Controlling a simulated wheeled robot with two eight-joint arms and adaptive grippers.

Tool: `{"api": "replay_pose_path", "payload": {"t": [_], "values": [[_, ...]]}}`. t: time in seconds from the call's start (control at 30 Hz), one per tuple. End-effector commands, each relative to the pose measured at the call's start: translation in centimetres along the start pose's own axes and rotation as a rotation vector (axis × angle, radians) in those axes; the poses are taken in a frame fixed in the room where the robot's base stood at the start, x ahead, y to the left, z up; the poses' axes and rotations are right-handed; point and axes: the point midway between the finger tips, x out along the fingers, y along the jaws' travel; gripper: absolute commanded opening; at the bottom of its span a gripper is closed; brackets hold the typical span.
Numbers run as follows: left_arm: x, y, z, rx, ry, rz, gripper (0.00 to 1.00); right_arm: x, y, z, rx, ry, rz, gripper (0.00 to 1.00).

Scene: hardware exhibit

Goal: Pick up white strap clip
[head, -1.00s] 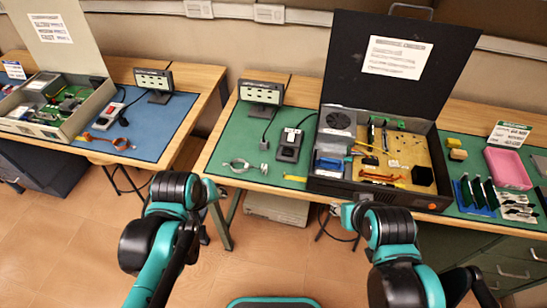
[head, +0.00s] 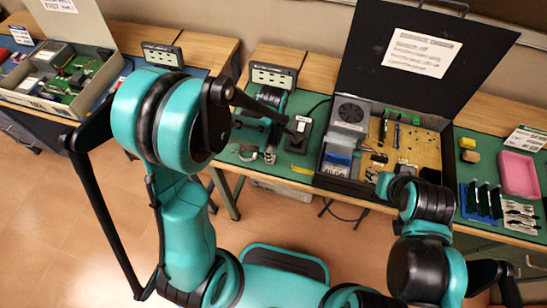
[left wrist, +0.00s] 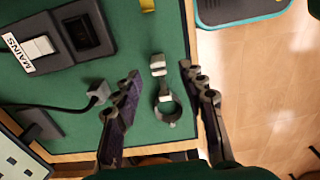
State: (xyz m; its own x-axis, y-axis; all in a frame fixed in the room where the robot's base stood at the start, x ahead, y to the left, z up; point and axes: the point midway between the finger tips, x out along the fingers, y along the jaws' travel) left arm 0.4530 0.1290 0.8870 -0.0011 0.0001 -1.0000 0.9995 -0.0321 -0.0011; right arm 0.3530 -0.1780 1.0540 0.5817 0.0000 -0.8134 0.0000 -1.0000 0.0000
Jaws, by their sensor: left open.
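A ring-shaped grey-white clip (left wrist: 168,107) lies on the green mat in the left wrist view. A small pale grey-white piece (left wrist: 158,66) lies just above it there; I cannot tell if the two are joined. I take these to be the strap clip, but cannot tell which part is it. My left gripper (left wrist: 160,70) is open, one finger on each side of them, with nothing held.
A black switch box (left wrist: 75,35) marked MAINS and its cable plug (left wrist: 97,92) lie beside the left gripper. A yellow strip (left wrist: 147,5) is near. The open black case (head: 345,185) stands to the right. The mat's edge is close to the gripper.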

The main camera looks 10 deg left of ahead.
Motion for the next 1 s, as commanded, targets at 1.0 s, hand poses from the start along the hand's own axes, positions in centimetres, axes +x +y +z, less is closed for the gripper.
{"api": "replay_pose_path", "payload": {"t": [1.0], "values": [[5.0, 0.3, 0.2, 0.002, 0.0, 0.001, 0.04, 1.8, 0.0, 1.2, 0.0, 0.0, 0.0, 0.4]]}}
